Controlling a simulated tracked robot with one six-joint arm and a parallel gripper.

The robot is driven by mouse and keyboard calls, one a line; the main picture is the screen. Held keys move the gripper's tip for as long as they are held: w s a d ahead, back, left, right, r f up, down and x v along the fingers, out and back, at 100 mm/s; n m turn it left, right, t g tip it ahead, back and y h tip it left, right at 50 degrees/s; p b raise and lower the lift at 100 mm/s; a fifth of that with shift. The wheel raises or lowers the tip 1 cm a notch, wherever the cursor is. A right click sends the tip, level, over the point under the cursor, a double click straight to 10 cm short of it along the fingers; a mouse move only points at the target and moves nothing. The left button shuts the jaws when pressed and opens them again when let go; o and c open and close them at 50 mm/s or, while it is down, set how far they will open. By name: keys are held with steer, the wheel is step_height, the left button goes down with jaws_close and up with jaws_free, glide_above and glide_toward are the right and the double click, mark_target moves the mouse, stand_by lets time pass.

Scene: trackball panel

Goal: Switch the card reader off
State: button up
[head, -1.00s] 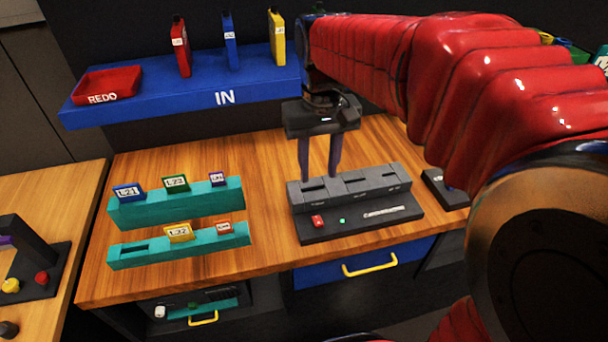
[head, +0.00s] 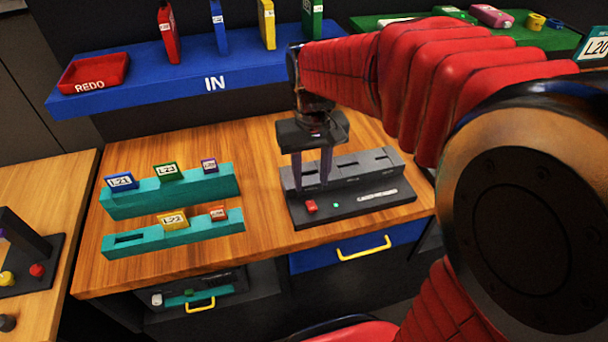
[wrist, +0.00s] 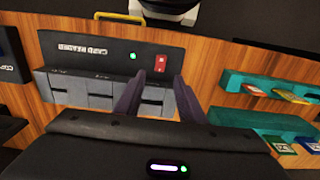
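The card reader (head: 345,168) is a dark grey block with several slots on a flat black base, on the wooden table. It also shows in the wrist view (wrist: 85,87). On its base are a red switch (head: 311,207), a lit green light (head: 336,204) and a white label (head: 378,194). The wrist view shows the switch (wrist: 161,63) and the green light (wrist: 133,56) as well. My gripper (head: 311,187) points down over the reader's left end, its two fingers apart and empty. The fingertips appear close behind the switch; whether they touch the reader is unclear.
Two teal racks (head: 205,183) with coloured cards stand left of the reader. A blue shelf (head: 130,92) marked IN, with a red REDO tray (head: 95,72) and several upright coloured items, is behind. A yellow handle (head: 363,247) is on the blue drawer below. Wood between racks and reader is clear.

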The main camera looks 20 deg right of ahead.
mark_target(311, 203)
step_height(311, 203, down, 7)
steer(key=shift+f, duration=0.15)
steer(key=shift+c, duration=0.5)
jaws_close()
